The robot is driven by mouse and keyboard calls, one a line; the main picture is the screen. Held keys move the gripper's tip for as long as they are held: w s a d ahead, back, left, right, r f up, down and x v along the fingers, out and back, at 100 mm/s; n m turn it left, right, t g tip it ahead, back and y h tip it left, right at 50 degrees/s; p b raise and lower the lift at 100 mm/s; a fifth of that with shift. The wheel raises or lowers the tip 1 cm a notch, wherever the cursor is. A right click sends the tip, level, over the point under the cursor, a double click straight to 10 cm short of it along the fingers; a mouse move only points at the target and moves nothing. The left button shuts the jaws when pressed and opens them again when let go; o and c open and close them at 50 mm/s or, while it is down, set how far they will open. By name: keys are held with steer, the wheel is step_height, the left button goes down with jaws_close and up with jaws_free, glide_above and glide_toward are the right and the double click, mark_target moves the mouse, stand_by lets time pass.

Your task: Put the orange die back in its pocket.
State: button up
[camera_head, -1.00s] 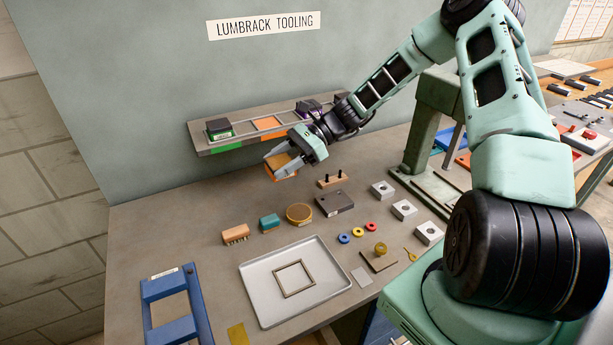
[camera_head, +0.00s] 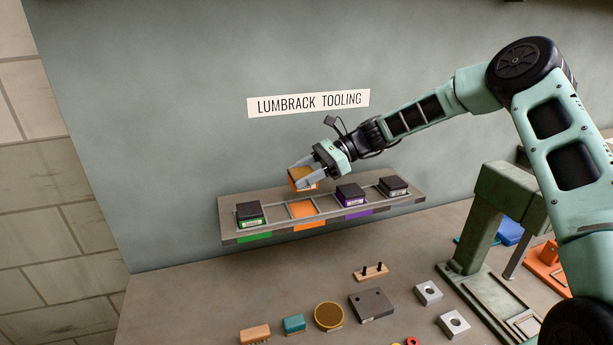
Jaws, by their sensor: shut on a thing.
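My gripper (camera_head: 304,180) is shut on the orange die (camera_head: 300,176) and holds it above the tool rack on the wall. The die shows orange between the two grey fingers, which hide part of it. The rack (camera_head: 404,202) has a row of pockets. The orange pocket (camera_head: 302,209) is empty, with an orange tag (camera_head: 310,225) on the rack's front edge below it. The die is above this pocket and looks apart from it. I cannot tell the exact height of the gap.
A green-marked die (camera_head: 249,211) sits left of the empty pocket. A purple-marked die (camera_head: 350,193) and a dark die (camera_head: 393,186) sit to its right. A green press frame (camera_head: 490,215) stands at right. Several small parts lie on the bench (camera_head: 200,300).

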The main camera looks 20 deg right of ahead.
steer(key=b, duration=0.4)
glide_above(303, 209)
steer(key=shift+f, duration=3.05)
steer(key=shift+r+p, duration=0.1)
steer(key=shift+p, duration=0.5)
steer(key=shift+f, duration=0.6)
stand_by(0.8)
steer(key=o, duration=1.5)
steer(key=shift+o, duration=0.5)
steer(key=shift+f, duration=0.1)
